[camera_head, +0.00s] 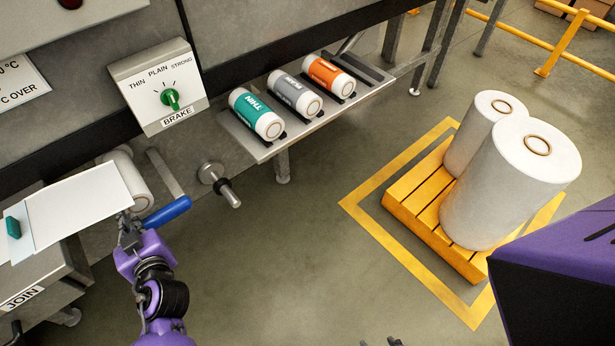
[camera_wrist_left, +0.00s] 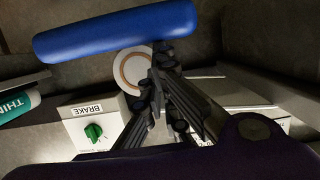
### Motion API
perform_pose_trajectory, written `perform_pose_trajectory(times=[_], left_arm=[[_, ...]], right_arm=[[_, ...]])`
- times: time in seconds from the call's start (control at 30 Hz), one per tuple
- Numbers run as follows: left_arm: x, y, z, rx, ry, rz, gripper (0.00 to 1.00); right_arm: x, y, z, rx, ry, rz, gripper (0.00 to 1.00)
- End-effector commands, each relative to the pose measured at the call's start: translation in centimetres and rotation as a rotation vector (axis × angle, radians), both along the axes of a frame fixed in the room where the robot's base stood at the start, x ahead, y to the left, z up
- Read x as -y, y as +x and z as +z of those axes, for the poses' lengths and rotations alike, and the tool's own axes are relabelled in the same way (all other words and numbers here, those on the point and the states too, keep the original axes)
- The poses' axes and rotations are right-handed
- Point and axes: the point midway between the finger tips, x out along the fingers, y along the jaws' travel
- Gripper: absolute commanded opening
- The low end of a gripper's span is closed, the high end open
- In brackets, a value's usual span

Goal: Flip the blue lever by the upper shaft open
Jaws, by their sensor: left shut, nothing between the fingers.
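The blue lever (camera_head: 167,213) has a blue grip on a flat metal arm and sits below the brake panel in the head view. Its blue grip (camera_wrist_left: 115,32) spans the upper left of the left wrist view. My left gripper (camera_head: 130,222) is just left of the grip's lower end, shut and empty. In the wrist view its closed fingertips (camera_wrist_left: 162,75) point towards the lever, below the grip's right end; I cannot tell whether they touch it. A white roll (camera_head: 133,178) on the shaft beside the lever is partly hidden by a white sheet. Dark tips at the bottom edge (camera_head: 394,342) may be my right gripper.
The brake panel (camera_head: 158,88) with a green knob is above the lever. A metal crank (camera_head: 220,185) stands out to its right. A shelf (camera_head: 262,150) holds three small rolls. A white sheet (camera_head: 85,208) lies at left. Open floor is at centre, before a yellow pallet (camera_head: 425,220).

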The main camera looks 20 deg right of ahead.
Motion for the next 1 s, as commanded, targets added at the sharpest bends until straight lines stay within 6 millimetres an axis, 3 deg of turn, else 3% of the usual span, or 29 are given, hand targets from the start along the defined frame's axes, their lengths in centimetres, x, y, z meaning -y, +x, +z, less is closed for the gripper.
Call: perform_pose_trajectory(times=[0.03, 0.4, 0.8, 1.0], left_arm=[[-0.3, -0.3, -1.5, 0.007, -0.049, 0.004, 0.0], [-1.5, -0.6, -5.7, 0.107, -0.386, 0.004, 0.0], [-1.2, -0.4, -10.0, 0.203, -0.713, 0.002, 0.0], [-0.7, -0.2, -11.3, 0.225, -0.784, 0.0, 0.0]], right_arm=[[-0.2, 0.1, -1.2, -0.002, 0.003, 0.002, 0.4], [-1.0, -0.3, -4.6, -0.029, 0.015, 0.01, 0.4], [-0.9, -0.8, -6.1, -0.038, 0.019, -0.002, 0.4], [-0.8, -1.1, -6.6, -0.045, 0.02, -0.007, 0.4]])
